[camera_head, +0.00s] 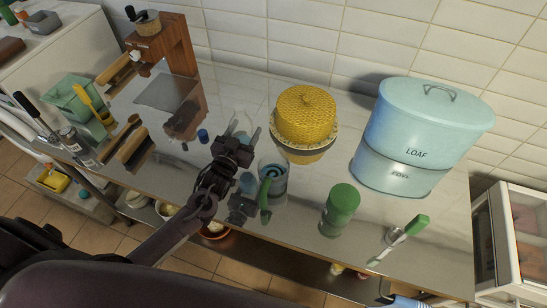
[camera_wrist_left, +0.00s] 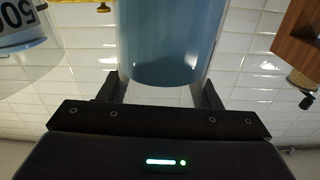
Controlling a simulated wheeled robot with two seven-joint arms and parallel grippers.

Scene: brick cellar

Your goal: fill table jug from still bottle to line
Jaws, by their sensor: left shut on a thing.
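My left gripper (camera_head: 236,144) is shut on a clear bottle (camera_head: 241,121) behind the jug, to its left in the head view. In the left wrist view the bottle (camera_wrist_left: 170,45) stands between the two fingers and shows pale blue contents. Its lower part is hidden by the gripper in the head view. The glass jug (camera_head: 271,170) with a green handle stands on the steel counter, close to the right of the gripper. I cannot make out its fill line or level from the head view. My right gripper is not in view.
A yellow cake dome (camera_head: 306,115) stands behind the jug. A small blue cap (camera_head: 203,135) and wooden grinder (camera_head: 173,55) are left.

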